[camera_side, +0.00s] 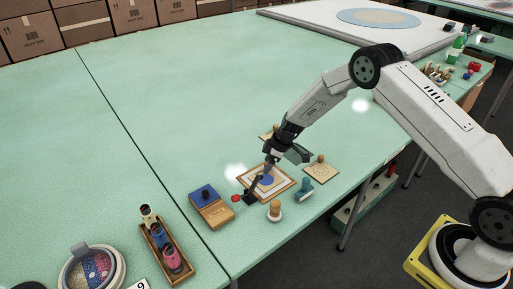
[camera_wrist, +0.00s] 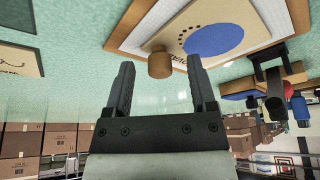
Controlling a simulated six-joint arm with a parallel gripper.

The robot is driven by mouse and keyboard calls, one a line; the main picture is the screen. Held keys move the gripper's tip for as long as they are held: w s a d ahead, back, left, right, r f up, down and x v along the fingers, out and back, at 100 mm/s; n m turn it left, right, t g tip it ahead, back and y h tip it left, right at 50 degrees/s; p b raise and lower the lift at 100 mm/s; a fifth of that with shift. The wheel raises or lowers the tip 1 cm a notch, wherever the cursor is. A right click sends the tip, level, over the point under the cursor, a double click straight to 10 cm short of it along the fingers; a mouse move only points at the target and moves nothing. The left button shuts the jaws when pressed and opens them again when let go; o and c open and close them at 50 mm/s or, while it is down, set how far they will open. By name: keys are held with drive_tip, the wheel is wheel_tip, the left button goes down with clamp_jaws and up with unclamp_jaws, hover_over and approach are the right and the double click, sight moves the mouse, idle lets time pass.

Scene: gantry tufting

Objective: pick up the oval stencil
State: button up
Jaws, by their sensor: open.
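A wooden-framed board (camera_side: 284,187) lies flat on the table, with a pale plate bearing a blue rounded shape (camera_side: 267,180) inside it. The wrist view shows this blue shape (camera_wrist: 214,40) and a wooden knob (camera_wrist: 160,63) at the plate's edge. A loose pale plate (camera_side: 321,172) with a knob and a round outline lies to the right, and another (camera_side: 267,134) lies behind. I cannot tell for sure which plate is the oval stencil. My gripper (camera_side: 260,181) is over the framed board. Its fingers (camera_wrist: 163,78) are apart and empty, with the knob beyond the gap.
A wooden box with a blue pad (camera_side: 212,207) stands left of the frame. A wooden knob on a white base (camera_side: 274,210) and a teal tool (camera_side: 304,188) stand in front. A tray of spools (camera_side: 181,270) is at the front left.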

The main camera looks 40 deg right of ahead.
idle(0.3)
clamp_jaws()
drive_tip(key=shift+r, duration=0.15)
drive_tip(key=shift+r, duration=0.5)
drive_tip(key=s+d, duration=0.1)
drive_tip(key=s+d+r, duration=0.1)
drive_tip(key=d, duration=0.1)
drive_tip(key=shift+s, duration=0.4)
wheel_tip(320, 180, up, 13)
drive_tip(key=shift+f, duration=0.15)
